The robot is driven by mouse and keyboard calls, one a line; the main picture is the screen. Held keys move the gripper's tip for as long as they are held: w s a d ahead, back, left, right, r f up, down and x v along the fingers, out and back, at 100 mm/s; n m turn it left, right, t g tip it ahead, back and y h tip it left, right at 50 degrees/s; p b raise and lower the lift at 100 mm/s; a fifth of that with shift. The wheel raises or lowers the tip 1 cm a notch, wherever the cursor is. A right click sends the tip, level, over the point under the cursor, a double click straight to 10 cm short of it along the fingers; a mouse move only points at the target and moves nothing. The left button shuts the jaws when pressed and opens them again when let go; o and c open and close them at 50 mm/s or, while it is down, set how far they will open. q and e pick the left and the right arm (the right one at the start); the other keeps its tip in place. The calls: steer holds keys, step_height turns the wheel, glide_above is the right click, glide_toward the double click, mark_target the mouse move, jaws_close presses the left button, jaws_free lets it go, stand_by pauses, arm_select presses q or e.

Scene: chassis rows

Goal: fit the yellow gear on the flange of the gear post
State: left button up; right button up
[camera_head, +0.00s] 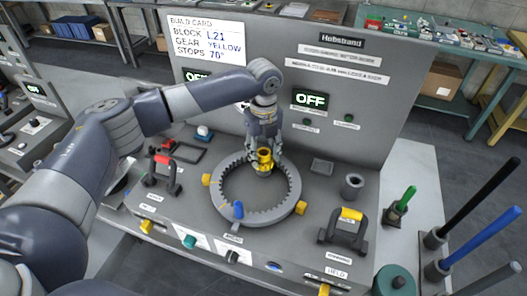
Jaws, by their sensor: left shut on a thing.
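The yellow gear (264,155) is a small yellow piece between the fingers of my left gripper (264,153). The gripper points down and is shut on it, over the back part of the large grey toothed ring (288,207). The gear post and its flange cannot be made out clearly; the gripper and the gear cover that spot. I cannot tell whether the gear touches anything below. My right gripper is not in view.
The ring has yellow blocks and a blue peg (238,210) on its rim. A red-handled fixture (162,168) stands left, a yellow-topped handle (349,222) right. A grey cylinder (352,185) stands behind that handle. An upright panel (345,75) closes the back.

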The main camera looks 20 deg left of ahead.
arm_select(q)
steer(key=shift+f, duration=0.15)
steer(key=shift+f+b, duration=0.3)
steer(key=shift+f, duration=0.8)
steer(key=shift+s, duration=0.1)
steer(key=o, duration=1.3)
steer(key=shift+f, duration=0.15)
steer(key=shift+o, duration=0.2)
